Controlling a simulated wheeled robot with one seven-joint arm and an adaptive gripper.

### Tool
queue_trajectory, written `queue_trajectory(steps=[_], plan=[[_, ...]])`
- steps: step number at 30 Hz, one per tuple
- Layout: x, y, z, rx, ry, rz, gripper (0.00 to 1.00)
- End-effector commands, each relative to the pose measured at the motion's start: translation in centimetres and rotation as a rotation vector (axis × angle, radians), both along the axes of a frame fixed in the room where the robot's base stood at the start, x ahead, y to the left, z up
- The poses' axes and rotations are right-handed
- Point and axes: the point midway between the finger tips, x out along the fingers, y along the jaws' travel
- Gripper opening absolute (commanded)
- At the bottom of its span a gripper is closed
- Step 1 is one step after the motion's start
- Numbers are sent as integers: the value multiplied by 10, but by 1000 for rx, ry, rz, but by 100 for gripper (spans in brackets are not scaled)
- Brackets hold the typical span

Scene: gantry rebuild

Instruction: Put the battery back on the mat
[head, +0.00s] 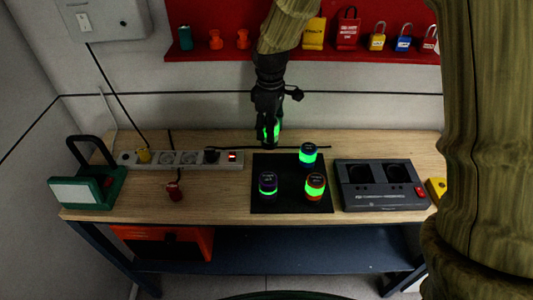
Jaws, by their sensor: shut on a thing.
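My gripper (267,128) points straight down over the back part of the wooden workbench, at the rear left of the black mat. It is shut on a battery (270,134) with a bright green band; the fingers hide much of it, and I cannot tell whether it touches the surface below. The black mat (287,203) lies mid-bench. Three dark cylinders with green bands stand upright on it: one at back right (308,155), one at front left (268,184) and one with orange at front right (315,186).
A dark charger (382,198) with two round, empty-looking bays is right of the mat. A power strip (190,159) lies left, with a red item (174,191) before it. A green case (92,187) stands far left. Padlocks hang on a red board (300,52) behind.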

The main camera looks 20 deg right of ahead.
Motion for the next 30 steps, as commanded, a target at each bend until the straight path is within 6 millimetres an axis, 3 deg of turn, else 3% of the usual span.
queue_trajectory(steps=[10, 20, 30], plan=[[-1, -1, -43, -1, 3, -2, 4], [0, 0, -59, -1, 3, 1, 4], [0, 0, -91, -2, 3, 1, 4]])
